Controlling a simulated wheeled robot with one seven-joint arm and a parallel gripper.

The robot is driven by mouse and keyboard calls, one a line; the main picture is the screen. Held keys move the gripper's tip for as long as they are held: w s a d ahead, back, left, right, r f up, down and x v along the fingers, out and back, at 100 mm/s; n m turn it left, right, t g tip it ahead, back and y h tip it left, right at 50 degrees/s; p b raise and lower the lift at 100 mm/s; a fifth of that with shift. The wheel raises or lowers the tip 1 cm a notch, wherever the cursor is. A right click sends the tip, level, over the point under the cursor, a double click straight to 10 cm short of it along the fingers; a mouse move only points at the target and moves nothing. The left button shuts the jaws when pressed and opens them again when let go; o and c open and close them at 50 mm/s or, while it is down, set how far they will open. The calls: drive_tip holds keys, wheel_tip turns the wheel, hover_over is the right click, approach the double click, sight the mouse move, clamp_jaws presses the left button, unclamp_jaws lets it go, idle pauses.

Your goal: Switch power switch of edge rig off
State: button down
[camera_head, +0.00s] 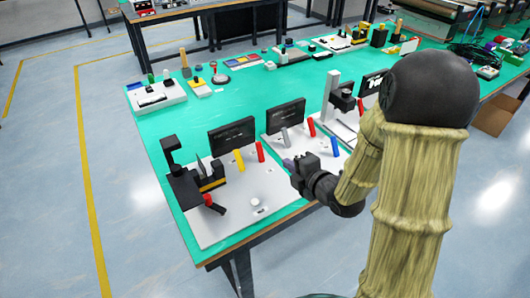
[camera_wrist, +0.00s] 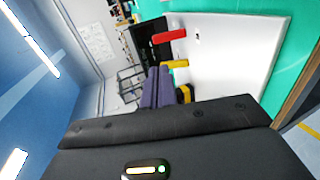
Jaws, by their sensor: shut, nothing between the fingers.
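The left rig is a white board (camera_head: 225,225) at the near left corner of the green table, with a black sign (camera_head: 232,135) behind it. It bears a yellow lever (camera_head: 239,160), a red lever (camera_head: 260,151), a white round knob (camera_head: 256,203) and a black part with a red piece (camera_head: 209,200). I cannot tell which part is the power switch, and the sign is unreadable. My gripper (camera_head: 288,164) is shut and empty, above the boards to the right of that knob. In the wrist view its purple fingers (camera_wrist: 157,88) are together, in front of a white board (camera_wrist: 240,55).
A black upright stand (camera_head: 172,165) rises at the left rig's left edge. A middle rig with its own sign (camera_head: 286,116) is partly hidden behind my gripper, and a camera stand (camera_head: 330,95) stands further right.

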sight(261, 147)
drive_tip(key=shift+w, duration=0.1)
drive_tip(key=p+x, duration=0.1)
drive_tip(key=x, duration=1.3)
drive_tip(key=shift+p, duration=0.35)
drive_tip(key=shift+w, duration=0.1)
